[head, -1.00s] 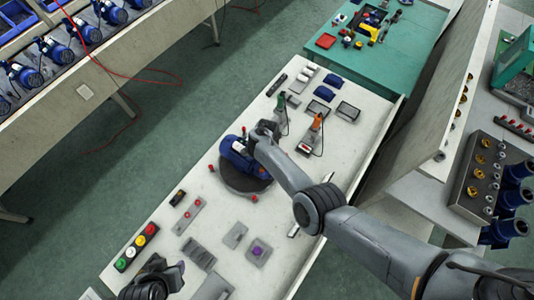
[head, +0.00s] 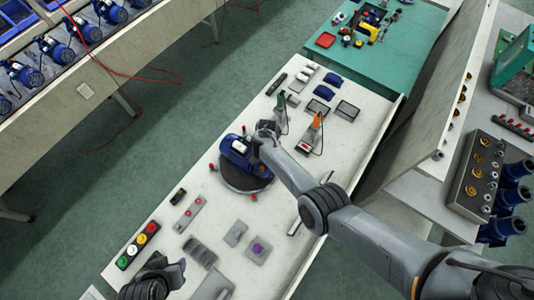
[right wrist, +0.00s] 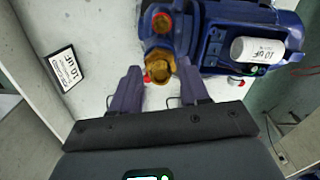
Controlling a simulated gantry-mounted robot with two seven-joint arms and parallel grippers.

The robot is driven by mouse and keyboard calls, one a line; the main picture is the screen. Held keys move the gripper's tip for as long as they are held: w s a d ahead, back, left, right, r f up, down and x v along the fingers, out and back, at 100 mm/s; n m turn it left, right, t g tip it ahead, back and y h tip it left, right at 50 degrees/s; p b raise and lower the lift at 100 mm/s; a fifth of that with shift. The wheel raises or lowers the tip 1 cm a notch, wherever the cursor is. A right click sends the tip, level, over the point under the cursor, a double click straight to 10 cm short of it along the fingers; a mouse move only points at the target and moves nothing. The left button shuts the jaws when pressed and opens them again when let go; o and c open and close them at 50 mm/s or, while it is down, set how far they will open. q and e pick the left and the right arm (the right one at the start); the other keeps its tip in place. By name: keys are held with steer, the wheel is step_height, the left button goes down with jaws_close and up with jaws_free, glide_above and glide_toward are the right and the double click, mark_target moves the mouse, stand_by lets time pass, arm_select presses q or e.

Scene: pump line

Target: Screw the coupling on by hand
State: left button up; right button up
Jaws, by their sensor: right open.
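The blue pump (head: 238,152) stands on a dark round turntable (head: 244,185) in the middle of the bench. It fills the upper right of the right wrist view (right wrist: 250,15). The brass coupling (right wrist: 159,68) is at the pump's port, below a red cap (right wrist: 161,22). I cannot tell how far it is threaded on. My right gripper (right wrist: 160,88) is open, its two fingers apart just in front of the coupling, one to each side. In the head view, the right arm hides the coupling. My left gripper (head: 172,272) is low at the bench's near end, away from the pump.
A white 10 uF capacitor (right wrist: 257,50) lies in the pump's open box. A control strip with coloured buttons (head: 137,246) and small plates lie near the left gripper. Green and orange hand tools (head: 316,121) stand behind the right arm. A tall panel (head: 440,95) borders the right.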

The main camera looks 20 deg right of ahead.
steer(key=shift+n, duration=0.3)
steer(key=n, duration=0.3)
steer(key=shift+n, duration=0.3)
steer(key=shift+c, duration=0.3)
jaws_close()
steer(key=m, duration=0.3)
steer(key=shift+m, duration=0.3)
